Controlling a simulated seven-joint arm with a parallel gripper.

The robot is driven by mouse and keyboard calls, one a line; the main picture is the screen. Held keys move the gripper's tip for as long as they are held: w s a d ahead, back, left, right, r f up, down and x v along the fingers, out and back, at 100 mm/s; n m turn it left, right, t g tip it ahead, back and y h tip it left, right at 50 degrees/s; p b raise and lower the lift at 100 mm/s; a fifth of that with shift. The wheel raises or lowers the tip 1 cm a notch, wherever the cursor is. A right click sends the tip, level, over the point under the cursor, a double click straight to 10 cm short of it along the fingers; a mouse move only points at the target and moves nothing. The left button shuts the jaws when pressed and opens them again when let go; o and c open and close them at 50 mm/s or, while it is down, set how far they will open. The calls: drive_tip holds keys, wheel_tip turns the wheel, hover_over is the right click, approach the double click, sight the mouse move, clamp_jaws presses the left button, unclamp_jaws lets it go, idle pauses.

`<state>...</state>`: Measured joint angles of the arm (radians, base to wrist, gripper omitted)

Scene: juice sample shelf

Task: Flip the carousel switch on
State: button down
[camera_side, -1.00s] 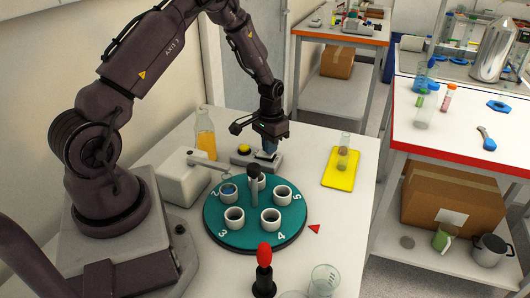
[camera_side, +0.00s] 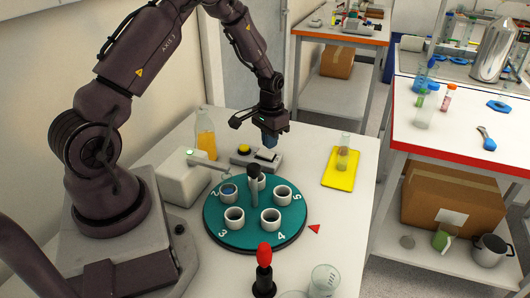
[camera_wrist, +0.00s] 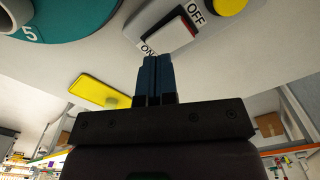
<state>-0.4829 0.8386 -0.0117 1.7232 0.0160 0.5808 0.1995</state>
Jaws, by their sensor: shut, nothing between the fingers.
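In the wrist view the rocker (camera_wrist: 170,32) lies between the ON and OFF labels, with a red edge showing. My gripper (camera_side: 270,143) is shut and empty, its blue fingers just above the rocker and apart from it. The shut fingers (camera_wrist: 154,62) also show below the ON label in the wrist view. The teal carousel (camera_side: 222,234) holds several white cups. A small green light (camera_side: 190,153) glows on the white box beside it.
An orange bottle (camera_side: 205,138) stands behind the white box. A yellow pad (camera_side: 339,181) with a glass vial (camera_side: 344,157) lies to the right. A red-topped joystick (camera_side: 264,258) and a beaker (camera_side: 324,281) stand in front. Table between switch and pad is clear.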

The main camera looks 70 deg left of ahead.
sight(270, 155)
drive_tip(key=shift+r, duration=2.2)
drive_tip(key=s+d+r+m+t, duration=0.1)
drive_tip(key=s+d+r+t, duration=0.1)
drive_tip(key=s+d+r, duration=0.7)
drive_tip(key=s+d+r+m+t, duration=0.2)
drive_tip(key=s+d+r, duration=0.7)
drive_tip(key=r, duration=0.6)
drive_tip(key=shift+s+d+r+t, duration=0.2)
drive_tip(key=shift+s+d+t, duration=0.05)
drive_tip(key=shift+d+t, duration=0.55)
